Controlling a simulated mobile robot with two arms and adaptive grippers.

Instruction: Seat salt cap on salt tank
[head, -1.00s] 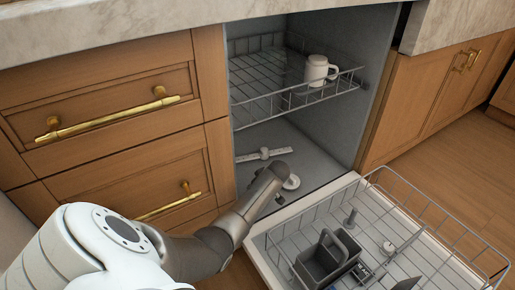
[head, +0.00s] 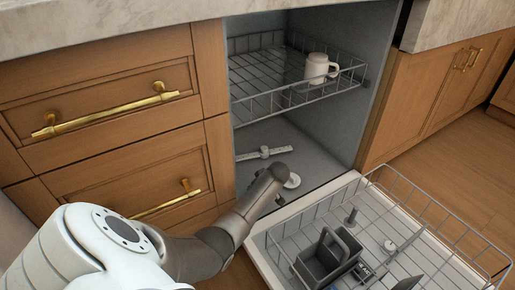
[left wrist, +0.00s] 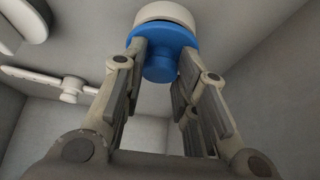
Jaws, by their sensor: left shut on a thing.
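My left gripper (head: 279,197) reaches into the lower part of the open dishwasher. In the left wrist view the gripper (left wrist: 160,75) has its fingers on both sides of a blue salt cap (left wrist: 160,64) and is shut on it. A round white piece, which looks like the mouth of the salt tank (left wrist: 165,13), lies directly beyond the cap. In the head view this white round part (head: 292,181) shows on the tub floor just beside my gripper. I cannot tell whether cap and mouth touch. The cap is hidden in the head view. My right gripper is not in view.
A spray arm (head: 264,153) lies behind on the tub floor. The upper rack (head: 262,84) holds a white mug (head: 317,68). The lower rack (head: 465,236) is pulled out over the open door, with a dark caddy (head: 328,262) and utensils in it. Drawers stand at the left.

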